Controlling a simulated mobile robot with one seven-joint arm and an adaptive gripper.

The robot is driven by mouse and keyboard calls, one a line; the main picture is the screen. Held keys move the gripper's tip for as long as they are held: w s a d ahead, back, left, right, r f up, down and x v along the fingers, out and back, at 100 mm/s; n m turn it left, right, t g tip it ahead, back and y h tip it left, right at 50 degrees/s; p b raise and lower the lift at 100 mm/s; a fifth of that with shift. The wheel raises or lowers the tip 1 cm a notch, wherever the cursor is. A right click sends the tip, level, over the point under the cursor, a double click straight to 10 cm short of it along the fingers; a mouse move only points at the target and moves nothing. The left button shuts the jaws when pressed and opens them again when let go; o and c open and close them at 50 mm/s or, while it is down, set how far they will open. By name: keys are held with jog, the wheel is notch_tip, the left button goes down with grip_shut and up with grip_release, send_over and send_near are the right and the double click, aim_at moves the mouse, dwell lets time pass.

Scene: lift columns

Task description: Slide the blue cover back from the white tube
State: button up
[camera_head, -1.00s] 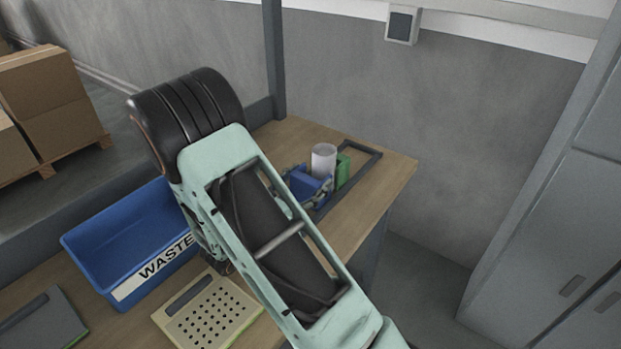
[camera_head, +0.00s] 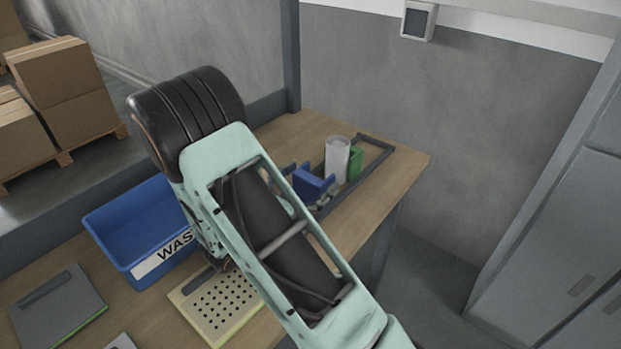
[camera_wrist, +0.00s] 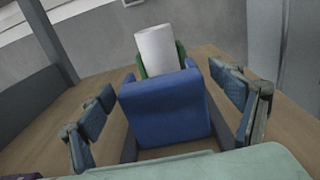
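The white tube (camera_head: 337,160) stands upright near the far end of the wooden bench. In the wrist view the white tube (camera_wrist: 160,50) rises behind the blue cover (camera_wrist: 166,112), with a green part (camera_wrist: 142,68) around its base. The blue cover also shows in the head view (camera_head: 313,183), left of the tube and apart from it at the top; the green part (camera_head: 355,163) is on the far side. My gripper (camera_wrist: 172,112) is open, one finger on each side of the blue cover, with visible gaps. In the head view my arm hides most of the gripper.
A dark rail frame (camera_head: 378,152) surrounds the tube and cover on the bench (camera_head: 415,165). A blue waste bin (camera_head: 135,225), a perforated beige plate (camera_head: 222,312) and a grey panel (camera_head: 55,305) lie nearer. A post (camera_head: 291,55) stands behind.

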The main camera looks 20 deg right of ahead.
jog(key=v, duration=0.7)
jog(key=shift+s+a, duration=0.15)
jog(key=shift+a, duration=0.1)
dwell(0.6)
